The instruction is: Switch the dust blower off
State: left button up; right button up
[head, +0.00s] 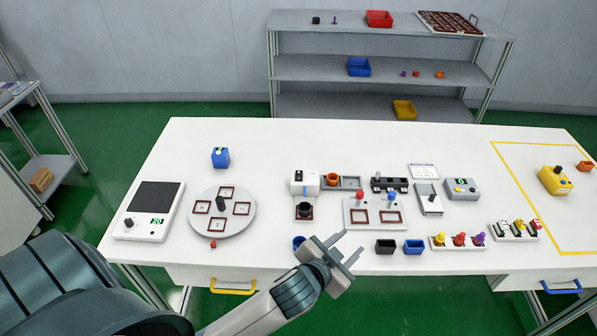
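No part in the head view is labelled clearly enough for me to tell which one is the dust blower. Candidates are a small blue box (220,158) at the back left, a white block with a blue top piece (304,183) at the middle, a grey box with a green display (462,189) and a yellow box with a dark knob (555,181) at the right. Their switch states are too small to read. My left gripper (353,245) is over the table's front edge, fingers apart and empty, beside a blue cup (299,242). My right gripper is not in view.
The white table (270,140) also holds a scale-like device (150,211), a round turntable (235,222), black (385,247) and blue (414,247) bins and a row of coloured knobs (459,241). A shelf (390,68) stands behind. The table's back strip is mostly clear.

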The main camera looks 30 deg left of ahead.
pick_arm(q)
jog(key=w+d+r+m+t+h, duration=0.2)
jog(key=w+d+r+m+h, duration=0.3)
jog(key=r, duration=0.3)
jog(key=w+d+r+m+t+h, duration=0.3)
jog(key=w+d+r, duration=0.3)
jog(key=r, duration=0.2)
jog(key=s+d+r+m+g+h, duration=0.1)
jog(key=d+r+m+g+h, duration=0.3)
jog(key=d+m+g+h, duration=0.85)
jog(key=w+a+f+m+g+y, duration=0.2)
jog(key=a+f+m+y, duration=0.3)
jog(key=a, duration=0.4)
jog(key=w+a+f+m+g+y, duration=0.1)
jog(key=a+f+m+g+y, duration=0.15)
jog(key=a+y, duration=0.55)
jog(key=w+a+r+n+y, duration=0.1)
jog(key=a+y, duration=0.3)
jog(key=a, duration=1.1)
jog(key=w+a+r+n+y, duration=0.1)
jog(key=a+r+y, duration=0.2)
jog(key=a, duration=1.3)
jog(key=shift+w+r+n+g+y, duration=0.2)
jog(key=shift+r+n+g+y, duration=0.15)
jog(key=shift+y, duration=0.3)
